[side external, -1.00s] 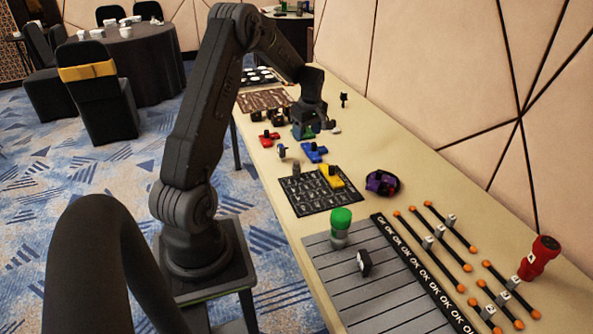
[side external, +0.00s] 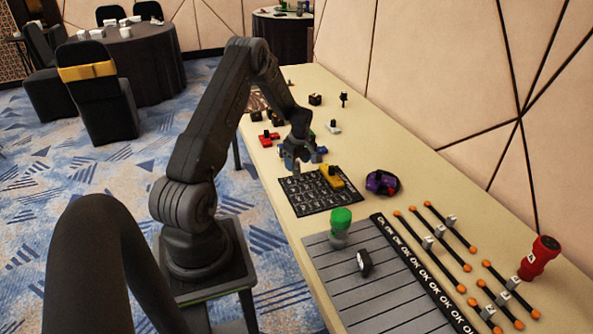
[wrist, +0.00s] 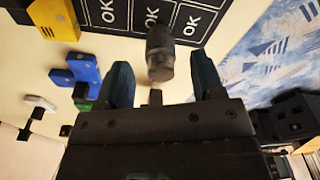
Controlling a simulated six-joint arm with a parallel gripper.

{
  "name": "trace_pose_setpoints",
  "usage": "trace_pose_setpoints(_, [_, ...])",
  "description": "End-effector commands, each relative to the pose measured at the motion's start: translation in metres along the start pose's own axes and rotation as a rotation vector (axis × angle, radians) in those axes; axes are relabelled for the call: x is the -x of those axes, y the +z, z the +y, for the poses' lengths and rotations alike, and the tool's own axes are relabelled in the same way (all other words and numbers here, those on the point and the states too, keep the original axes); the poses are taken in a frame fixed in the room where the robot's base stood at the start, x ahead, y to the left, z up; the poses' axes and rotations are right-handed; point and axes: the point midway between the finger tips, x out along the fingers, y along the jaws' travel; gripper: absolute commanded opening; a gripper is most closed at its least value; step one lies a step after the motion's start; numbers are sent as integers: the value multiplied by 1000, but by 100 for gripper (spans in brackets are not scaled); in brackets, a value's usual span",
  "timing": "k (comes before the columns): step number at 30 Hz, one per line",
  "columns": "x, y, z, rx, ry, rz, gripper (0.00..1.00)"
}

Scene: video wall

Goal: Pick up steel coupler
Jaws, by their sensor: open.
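The steel coupler (wrist: 160,53) looks like a dark grey cylinder in the wrist view. It is at the edge of the black mat with OK cells (wrist: 190,22), between and just beyond my fingertips. My gripper (wrist: 163,72) is open, with one dark blue finger on each side of the coupler and gaps showing. There the coupler cannot be told apart from my fingers.
A blue block (side external: 320,151) sits close behind my gripper, and a red one (side external: 267,139) is farther back. A purple-black piece (side external: 382,183) and a green-topped cylinder (side external: 341,217) stand towards the front.

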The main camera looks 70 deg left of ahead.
Motion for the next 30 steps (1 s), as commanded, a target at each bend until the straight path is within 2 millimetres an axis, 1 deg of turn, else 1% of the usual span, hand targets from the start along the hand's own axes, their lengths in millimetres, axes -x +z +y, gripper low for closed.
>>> trace_pose_setpoints(1, [-9,-2,-2,1,-2,-1,62])
trace_pose_setpoints(3, [-18,-1,-1,0,-2,-1,62])
trace_pose_setpoints(6, [-26,-1,-1,0,0,-1,62])
trace_pose_setpoints(14, [-28,-2,0,0,1,0,62])
trace_pose_setpoints(30, [-28,-1,-1,-1,1,0,11])
